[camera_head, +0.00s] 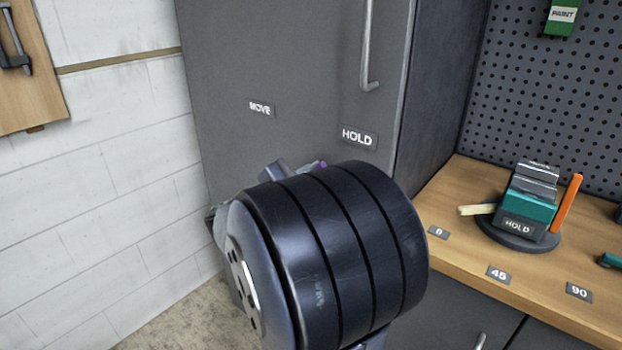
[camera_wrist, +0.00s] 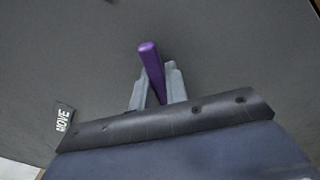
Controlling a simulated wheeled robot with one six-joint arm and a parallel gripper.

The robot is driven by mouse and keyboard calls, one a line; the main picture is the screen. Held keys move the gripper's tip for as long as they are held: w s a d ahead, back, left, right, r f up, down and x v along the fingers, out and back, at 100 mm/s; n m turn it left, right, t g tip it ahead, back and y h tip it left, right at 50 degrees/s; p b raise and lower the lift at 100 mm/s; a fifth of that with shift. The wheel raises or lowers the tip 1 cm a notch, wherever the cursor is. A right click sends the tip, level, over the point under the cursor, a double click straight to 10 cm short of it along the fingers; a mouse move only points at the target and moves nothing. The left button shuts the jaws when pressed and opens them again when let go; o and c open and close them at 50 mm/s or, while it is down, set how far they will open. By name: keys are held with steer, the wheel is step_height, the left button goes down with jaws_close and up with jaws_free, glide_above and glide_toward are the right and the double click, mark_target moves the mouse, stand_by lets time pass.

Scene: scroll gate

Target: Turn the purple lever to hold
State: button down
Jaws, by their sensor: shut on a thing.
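The purple lever (camera_wrist: 152,66) stands between the two grey fingers of my gripper (camera_wrist: 158,88) in the wrist view, with its rounded end reaching past them. My gripper is shut on it. In the head view my dark arm link covers most of the gripper, and only a small purple bit (camera_head: 321,165) shows above it. The cabinet door carries a HOLD label (camera_head: 357,137) and a MOVE label (camera_head: 261,109) to its left. The MOVE label (camera_wrist: 64,119) also shows at the left in the wrist view. The lever's pivot is hidden.
The grey cabinet door (camera_head: 270,50) has a vertical handle (camera_head: 368,50). A wooden bench (camera_head: 455,195) stands at the right, holding a round base with a teal block (camera_head: 528,207) and an orange stick (camera_head: 567,203). A white block wall (camera_head: 110,170) is at the left.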

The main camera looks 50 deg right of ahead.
steer(key=shift+f, duration=0.1)
steer(key=c, duration=1.4)
jaws_free()
steer(key=s+a, duration=0.1)
steer(key=a, duration=0.9)
steer(key=shift+a+p, duration=0.35)
steer(key=d, duration=0.7)
steer(key=w+d, duration=0.1)
steer(key=d, duration=0.2)
steer(key=shift+d+b, duration=0.35)
